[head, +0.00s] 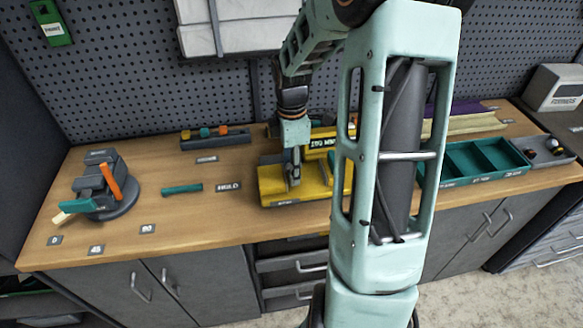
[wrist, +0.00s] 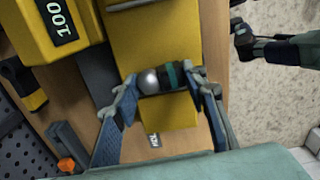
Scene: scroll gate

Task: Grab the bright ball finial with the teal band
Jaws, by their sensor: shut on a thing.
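The bright ball finial (wrist: 148,81), a shiny silver ball on a dark body with a teal band (wrist: 172,76), lies crosswise between the fingertips of my gripper (wrist: 165,82) in the wrist view. The left finger is at the ball end and the right finger at the dark end. My gripper is shut on it, above a yellow surface (wrist: 168,115). In the head view my gripper (head: 293,180) is down at the yellow tray (head: 280,190) on the bench. The finial cannot be made out there.
A yellow block marked 100 (wrist: 48,30) stands close by in the wrist view. A grey vise-like fixture with an orange handle (head: 112,180) is at the left. A teal compartment tray (head: 485,160) and a grey tray with small round parts (head: 548,150) are at the right.

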